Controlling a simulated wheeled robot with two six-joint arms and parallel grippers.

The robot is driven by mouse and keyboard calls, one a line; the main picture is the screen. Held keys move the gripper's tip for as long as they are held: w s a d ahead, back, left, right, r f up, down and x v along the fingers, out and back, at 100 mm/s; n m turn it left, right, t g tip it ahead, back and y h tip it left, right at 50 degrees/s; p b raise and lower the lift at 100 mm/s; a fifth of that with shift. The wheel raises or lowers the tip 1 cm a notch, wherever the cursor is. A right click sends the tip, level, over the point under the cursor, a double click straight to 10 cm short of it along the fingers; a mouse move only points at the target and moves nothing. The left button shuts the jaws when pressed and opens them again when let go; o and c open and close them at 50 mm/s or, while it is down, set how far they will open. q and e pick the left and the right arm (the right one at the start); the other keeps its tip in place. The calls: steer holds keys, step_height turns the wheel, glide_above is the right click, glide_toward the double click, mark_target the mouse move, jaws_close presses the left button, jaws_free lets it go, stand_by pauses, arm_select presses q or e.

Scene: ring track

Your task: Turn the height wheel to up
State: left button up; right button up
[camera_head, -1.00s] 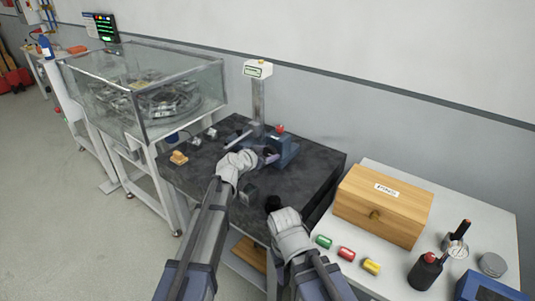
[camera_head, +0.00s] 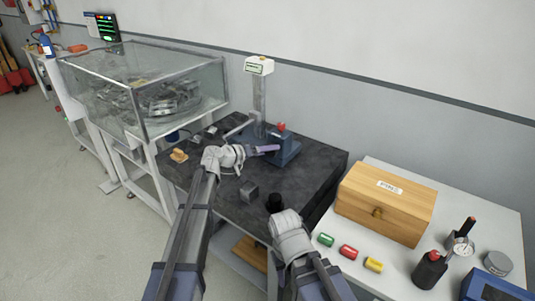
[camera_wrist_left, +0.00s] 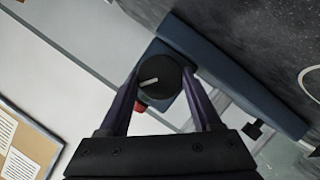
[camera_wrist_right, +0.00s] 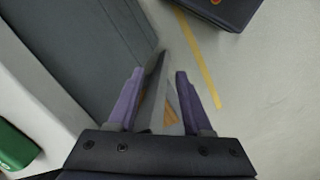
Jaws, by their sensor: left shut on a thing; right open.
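The height gauge stands on the dark table, with a blue base (camera_head: 285,150), a grey column (camera_head: 259,98) and a display head (camera_head: 259,65) on top. A red knob (camera_head: 281,127) sits on the base. The height wheel is a black round knob with a pale line across its face (camera_wrist_left: 157,72), seen in the left wrist view. My left gripper (camera_wrist_left: 160,80) is shut on this wheel, a finger on each side; it also shows in the head view (camera_head: 274,149). My right gripper (camera_wrist_right: 158,85) is open and empty, in front of the table's right part.
A wooden box (camera_head: 384,204) and green, red and yellow pieces are on the white table at right. A glass case (camera_head: 150,90) stands at left.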

arm_select(q)
steer(key=n+b, duration=0.1)
steer(key=n+h+b, duration=0.1)
steer(key=n, duration=0.1)
steer(key=shift+f+h, duration=0.25)
steer(key=shift+h, duration=0.05)
steer(key=shift+a+n+b, duration=0.1)
steer(key=shift+n+b, duration=0.2)
steer(key=shift+b, duration=0.05)
steer(key=shift+r+h, duration=0.1)
steer(key=shift+h, duration=0.2)
steer(key=o, duration=1.4)
steer(key=shift+c, duration=0.2)
steer(key=shift+p+v, duration=0.45)
steer(key=shift+v, duration=3.45)
steer(key=shift+w, duration=0.1)
steer(key=shift+r, duration=0.1)
